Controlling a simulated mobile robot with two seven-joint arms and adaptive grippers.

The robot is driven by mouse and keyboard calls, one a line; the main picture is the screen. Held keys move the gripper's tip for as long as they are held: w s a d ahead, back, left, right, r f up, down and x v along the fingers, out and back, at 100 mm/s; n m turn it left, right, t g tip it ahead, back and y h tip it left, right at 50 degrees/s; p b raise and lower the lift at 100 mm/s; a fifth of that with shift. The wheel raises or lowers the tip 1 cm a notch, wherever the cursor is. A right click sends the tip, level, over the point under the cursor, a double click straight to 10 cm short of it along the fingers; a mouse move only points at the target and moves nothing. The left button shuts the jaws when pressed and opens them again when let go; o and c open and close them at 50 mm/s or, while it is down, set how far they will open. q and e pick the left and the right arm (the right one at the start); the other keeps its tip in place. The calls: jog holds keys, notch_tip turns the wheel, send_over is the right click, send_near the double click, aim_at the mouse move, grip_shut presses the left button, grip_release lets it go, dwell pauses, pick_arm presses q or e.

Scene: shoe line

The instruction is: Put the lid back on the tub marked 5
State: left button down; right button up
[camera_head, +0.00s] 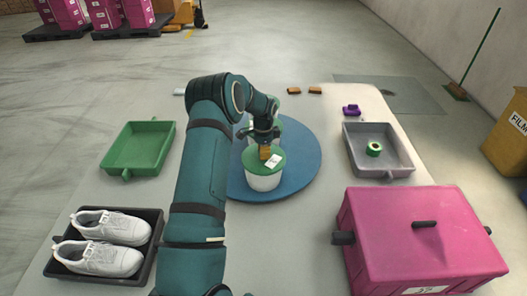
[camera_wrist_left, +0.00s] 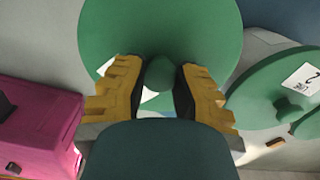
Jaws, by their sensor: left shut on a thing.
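My left gripper (camera_head: 264,153) reaches over the blue disc and is shut on the knob of a green lid (camera_head: 262,164). In the left wrist view the yellow fingers (camera_wrist_left: 160,80) stand on both sides of the knob of this green lid (camera_wrist_left: 160,22). The lid is level over the white tub (camera_head: 264,183); I cannot tell whether it is fully seated. Its white label is too small to read in the head view and mostly hidden in the wrist view. A second green lid (camera_wrist_left: 285,92), marked 2, is beside it. My right gripper is out of view.
The blue disc (camera_head: 304,165) lies mid-table. A green tray (camera_head: 113,164) and a black tray with white shoes (camera_head: 100,228) are at left. A grey tray (camera_head: 402,171) with a green roll (camera_head: 374,148) and a pink box (camera_head: 413,232) are at right.

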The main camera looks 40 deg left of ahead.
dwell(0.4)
pick_arm(q)
jog(key=shift+c, duration=1)
grip_release()
jog(key=shift+r+p, duration=1.85)
jog(key=shift+r, duration=1.65)
grip_shut()
